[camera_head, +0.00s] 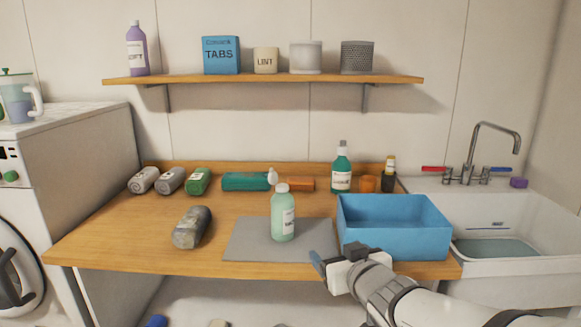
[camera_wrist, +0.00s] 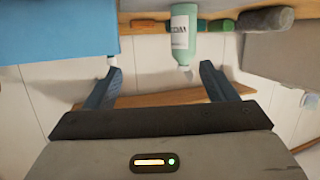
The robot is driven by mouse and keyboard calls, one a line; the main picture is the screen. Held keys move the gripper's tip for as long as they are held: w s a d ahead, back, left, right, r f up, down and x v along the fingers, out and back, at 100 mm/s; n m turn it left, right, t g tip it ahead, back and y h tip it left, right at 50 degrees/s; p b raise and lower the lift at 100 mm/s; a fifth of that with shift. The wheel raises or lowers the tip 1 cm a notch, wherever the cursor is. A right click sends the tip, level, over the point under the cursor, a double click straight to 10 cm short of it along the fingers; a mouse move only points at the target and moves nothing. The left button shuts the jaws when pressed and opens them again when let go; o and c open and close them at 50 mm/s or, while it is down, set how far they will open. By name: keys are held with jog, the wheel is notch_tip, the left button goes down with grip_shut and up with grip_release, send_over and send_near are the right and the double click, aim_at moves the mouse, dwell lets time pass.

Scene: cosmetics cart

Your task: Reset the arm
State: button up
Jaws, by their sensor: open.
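My gripper (camera_head: 322,258) is in front of the table's front edge, just below the grey mat and the blue bin. In the wrist view my gripper (camera_wrist: 160,71) has its two blue fingers spread wide with nothing between the tips. A pale green bottle (camera_head: 283,218) stands upright on the grey mat (camera_head: 246,243), apart from my gripper. The wrist view shows this bottle (camera_wrist: 184,35) upside down, beyond the fingers. My arm reaches in from the lower right.
A blue bin (camera_head: 397,243) stands at the table's right, close behind my gripper. A dark grey roll (camera_head: 191,228) lies left of the mat. Several bottles and rolls line the back. A sink (camera_head: 520,262) is at right, a washing machine (camera_head: 75,150) at left.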

jog(key=s+d+m+g+h+p, duration=0.3)
jog(key=s+d+g+h+p, duration=0.1)
jog(key=s+d+g+p, duration=0.15)
jog(key=s+g+p, duration=0.4)
jog(key=s+g, duration=0.2)
jog(key=s, duration=0.6)
jog(key=shift+r, duration=0.35)
